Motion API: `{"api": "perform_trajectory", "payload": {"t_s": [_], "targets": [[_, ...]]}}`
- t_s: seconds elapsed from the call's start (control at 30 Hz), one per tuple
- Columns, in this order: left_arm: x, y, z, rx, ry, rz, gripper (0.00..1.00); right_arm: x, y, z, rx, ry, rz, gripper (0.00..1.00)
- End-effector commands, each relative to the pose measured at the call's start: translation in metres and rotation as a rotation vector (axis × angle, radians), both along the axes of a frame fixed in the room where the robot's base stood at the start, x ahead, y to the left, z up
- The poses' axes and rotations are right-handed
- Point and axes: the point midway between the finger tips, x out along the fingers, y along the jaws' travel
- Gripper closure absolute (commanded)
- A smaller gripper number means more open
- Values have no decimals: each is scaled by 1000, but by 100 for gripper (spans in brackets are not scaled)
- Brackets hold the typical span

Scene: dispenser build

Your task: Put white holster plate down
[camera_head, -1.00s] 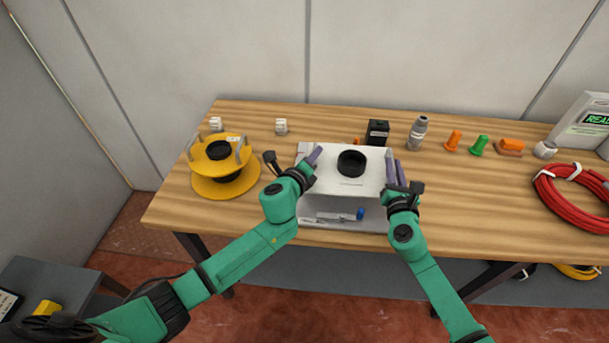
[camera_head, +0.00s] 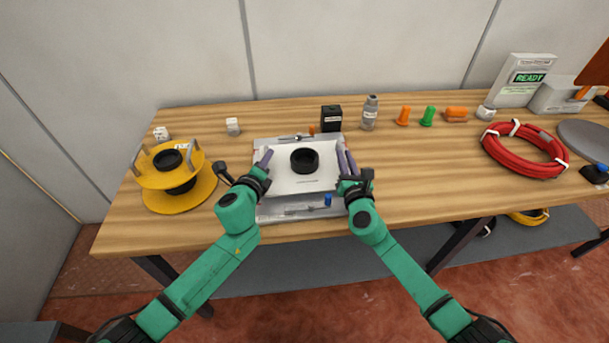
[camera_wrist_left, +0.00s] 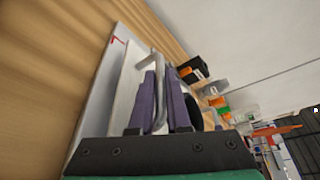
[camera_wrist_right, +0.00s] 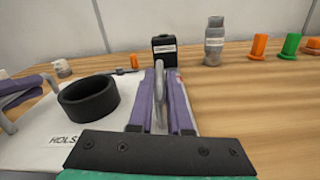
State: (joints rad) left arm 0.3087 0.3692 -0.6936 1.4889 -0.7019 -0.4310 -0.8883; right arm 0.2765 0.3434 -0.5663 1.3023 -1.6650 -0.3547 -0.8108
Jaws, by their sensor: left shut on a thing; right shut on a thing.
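The white holster plate (camera_head: 306,184) with a black ring (camera_head: 304,160) on it is between my two grippers in the head view. It lies over a grey tray or mat (camera_head: 290,211); whether it touches that surface I cannot tell. My left gripper (camera_head: 263,162) is shut on the plate's left handle, a grey bar (camera_wrist_left: 159,95) between the purple fingers in the left wrist view. My right gripper (camera_head: 345,162) is shut on the right handle (camera_wrist_right: 159,85), also between its fingers in the right wrist view. The plate looks roughly level.
A yellow spool stand (camera_head: 180,201) is at left. A black box (camera_head: 331,118), a grey bottle (camera_head: 369,113) and orange and green pegs (camera_head: 428,116) stand behind and to the right. A red cable coil (camera_head: 525,150) lies far right. A blue-capped tool (camera_head: 327,200) lies in front of the plate.

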Motion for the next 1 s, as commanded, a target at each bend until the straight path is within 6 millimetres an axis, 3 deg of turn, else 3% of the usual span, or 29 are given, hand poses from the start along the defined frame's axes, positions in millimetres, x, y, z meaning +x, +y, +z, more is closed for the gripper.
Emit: {"api": "perform_trajectory", "payload": {"t_s": [0.13,0.17,0.2,0.23,0.63,0.77,1.0], "targets": [[0,0,-18,0,-2,1,100,1,-2,-16,3,-6,-5,100],[0,1,-16,1,1,2,78,1,-2,-14,2,-3,-5,76],[0,1,-14,1,1,2,62,1,-2,-12,2,-3,-5,60],[0,1,-14,1,2,1,55,1,-1,-12,1,-2,-4,53],[-8,2,-12,2,0,1,55,0,0,-13,0,-1,-1,53],[-32,7,-7,3,1,-2,55,0,0,-13,0,-1,-1,53],[-94,18,6,2,3,-2,55,0,0,-13,0,0,-1,53]]}}
